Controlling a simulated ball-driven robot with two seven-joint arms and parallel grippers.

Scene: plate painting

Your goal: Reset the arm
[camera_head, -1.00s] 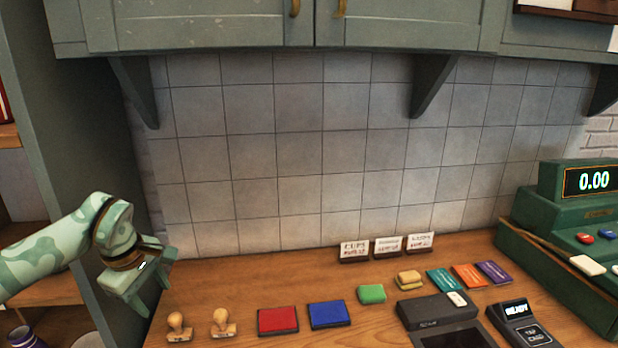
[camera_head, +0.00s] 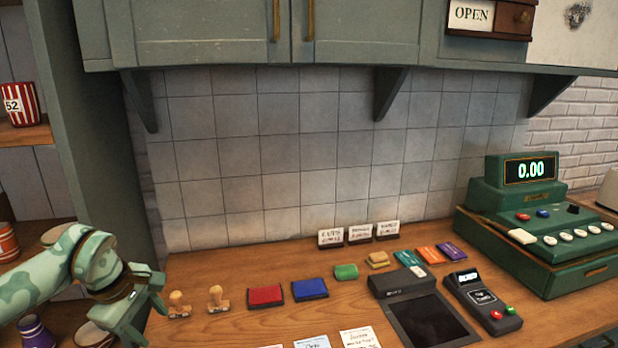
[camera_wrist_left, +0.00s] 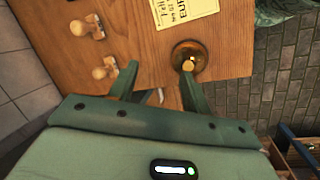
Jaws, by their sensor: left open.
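My left arm comes in from the left in the head view. Its green gripper (camera_head: 146,316) hangs beside the left end of the wooden counter (camera_head: 230,325). In the left wrist view its two fingers (camera_wrist_left: 156,90) are apart with nothing held between them. Two wooden stamps (camera_wrist_left: 86,27) (camera_wrist_left: 104,69) and a round amber dish (camera_wrist_left: 189,57) lie beyond the fingers there. My right gripper does not show in either view.
Two stamps (camera_head: 218,298), a red pad (camera_head: 265,296) and a blue pad (camera_head: 309,290) lie along the counter. A black terminal (camera_head: 428,318) and a green cash register (camera_head: 560,240) stand at right. Shelves with striped cups (camera_head: 21,104) are at left.

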